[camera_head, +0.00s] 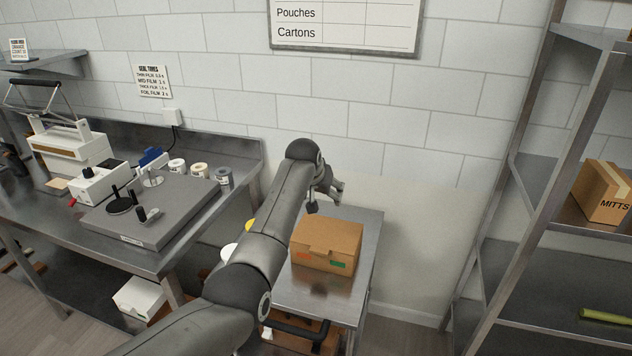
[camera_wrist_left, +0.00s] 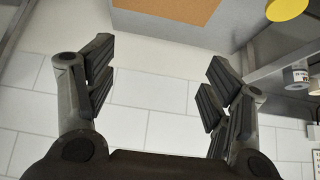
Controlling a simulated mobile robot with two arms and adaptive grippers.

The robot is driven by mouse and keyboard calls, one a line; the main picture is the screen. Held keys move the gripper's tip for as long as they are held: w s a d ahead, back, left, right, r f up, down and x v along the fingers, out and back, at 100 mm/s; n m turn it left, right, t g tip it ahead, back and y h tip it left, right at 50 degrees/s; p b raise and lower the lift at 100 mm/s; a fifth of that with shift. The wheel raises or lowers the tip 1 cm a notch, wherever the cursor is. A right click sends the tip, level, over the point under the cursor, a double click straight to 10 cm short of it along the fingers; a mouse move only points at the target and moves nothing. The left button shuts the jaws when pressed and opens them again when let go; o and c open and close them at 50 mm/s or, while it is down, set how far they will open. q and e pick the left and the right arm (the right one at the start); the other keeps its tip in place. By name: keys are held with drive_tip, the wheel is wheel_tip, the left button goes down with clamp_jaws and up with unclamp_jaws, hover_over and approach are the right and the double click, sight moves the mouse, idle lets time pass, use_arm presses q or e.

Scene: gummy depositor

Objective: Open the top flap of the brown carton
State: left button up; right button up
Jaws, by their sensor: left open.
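The brown carton (camera_head: 325,246) sits on a small steel table (camera_head: 349,299) in the middle of the head view. Its top looks closed, with a small notch or tab at the front upper edge, and green and orange marks on the front face. My left gripper (camera_head: 328,200) is behind and above the carton's far left edge, apart from it. In the left wrist view my left gripper (camera_wrist_left: 158,92) has its fingers spread wide with nothing between them. The carton's brown surface (camera_wrist_left: 176,10) shows at the top of that view, beyond the fingers. My right gripper is not in view.
A steel bench (camera_head: 187,254) with a grey machine (camera_head: 152,209) and several small jars stands at the left. A metal rack (camera_head: 520,165) with a MITTS box (camera_head: 603,191) stands at the right. The tiled wall (camera_head: 400,100) is close behind my gripper. Table surface is bare in front of the carton.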

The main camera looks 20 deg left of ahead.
use_arm(q)
drive_tip(key=v, duration=0.8)
drive_tip(key=shift+r, duration=0.15)
drive_tip(key=shift+s, duration=0.1)
